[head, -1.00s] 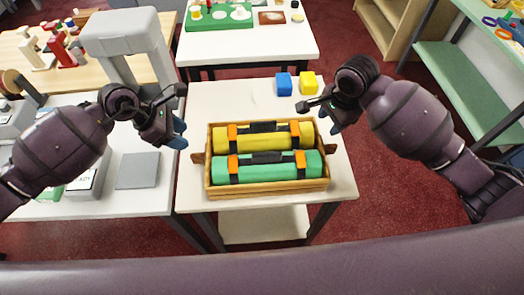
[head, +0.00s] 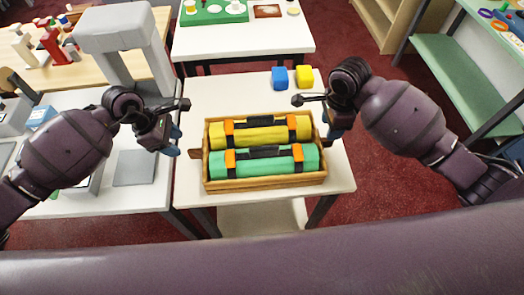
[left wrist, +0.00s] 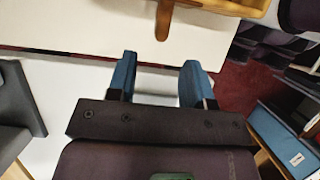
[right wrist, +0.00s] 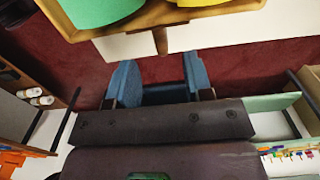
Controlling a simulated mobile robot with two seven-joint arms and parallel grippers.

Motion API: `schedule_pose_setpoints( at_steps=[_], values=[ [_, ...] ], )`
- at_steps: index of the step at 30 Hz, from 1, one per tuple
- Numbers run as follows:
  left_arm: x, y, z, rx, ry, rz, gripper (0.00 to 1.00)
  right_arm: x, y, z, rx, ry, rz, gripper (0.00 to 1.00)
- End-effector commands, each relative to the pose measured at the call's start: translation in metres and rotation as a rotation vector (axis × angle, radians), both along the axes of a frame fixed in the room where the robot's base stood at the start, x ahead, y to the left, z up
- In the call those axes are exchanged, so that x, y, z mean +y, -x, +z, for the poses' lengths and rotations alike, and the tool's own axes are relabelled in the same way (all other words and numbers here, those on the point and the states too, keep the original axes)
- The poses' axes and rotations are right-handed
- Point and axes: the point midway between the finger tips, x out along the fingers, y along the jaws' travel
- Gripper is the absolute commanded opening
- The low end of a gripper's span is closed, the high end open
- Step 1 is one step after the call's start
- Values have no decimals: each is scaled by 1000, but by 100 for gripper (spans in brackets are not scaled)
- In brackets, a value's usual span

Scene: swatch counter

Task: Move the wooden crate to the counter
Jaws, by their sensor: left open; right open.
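The wooden crate (head: 266,183) sits on a small white table (head: 205,100) in the head view. It holds a yellow roll (head: 262,134) and a green roll (head: 265,166), each with dark straps and orange bands. A short wooden handle sticks out at each end. My left gripper (head: 172,148) is open and empty, left of the crate. In the left wrist view a handle (left wrist: 163,20) lies ahead of its open fingers (left wrist: 160,82). My right gripper (head: 335,132) is open at the crate's right end. In the right wrist view the other handle (right wrist: 160,40) is ahead of its fingers (right wrist: 160,80), apart from them.
A blue block (head: 279,78) and a yellow block (head: 304,77) stand behind the crate. To the left is a white-topped surface (head: 140,198) with a grey arch-shaped machine (head: 115,32) and a grey pad (head: 135,168). Another white table (head: 245,41) is behind; green shelves (head: 445,78) stand right.

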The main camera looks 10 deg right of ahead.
Motion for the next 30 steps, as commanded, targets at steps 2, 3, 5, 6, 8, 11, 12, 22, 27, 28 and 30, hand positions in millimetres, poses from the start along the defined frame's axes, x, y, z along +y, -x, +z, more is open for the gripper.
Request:
schedule_pose_setpoints(
  at_steps=[2, 3, 5, 6, 8, 11, 12, 22, 27, 28, 30],
  values=[
    [-6, 0, -13, 2, 2, 0, 47, 0, 1, -14, 4, 1, -1, 47],
    [-8, 0, -18, 3, 2, 1, 47, 0, 1, -20, 3, 0, 0, 47],
    [-12, 0, -27, 2, 3, 1, 47, 0, 1, -30, 3, 0, 0, 47],
    [-15, 0, -33, 2, 2, 1, 47, 0, 1, -36, 3, 0, 1, 47],
    [-18, 0, -42, 3, 2, 1, 47, 0, 0, -45, 2, 0, 0, 47],
    [-23, 1, -55, 2, 2, 1, 47, 0, 0, -59, 2, 1, 1, 47],
    [-25, 0, -59, 1, 2, 2, 47, 0, 0, -64, 1, 0, 1, 47],
    [-32, 0, -77, -1, 0, 1, 47, 0, 0, -84, 0, -1, 1, 47],
    [-32, 0, -77, -1, 0, 0, 47, 0, 0, -84, -1, -1, 1, 47],
    [-32, 0, -77, -1, 0, 0, 47, 0, 0, -84, -1, -1, 1, 47],
    [-32, 0, -77, -1, 0, 0, 47, 0, 0, -84, 0, -1, 1, 47]
  ],
)
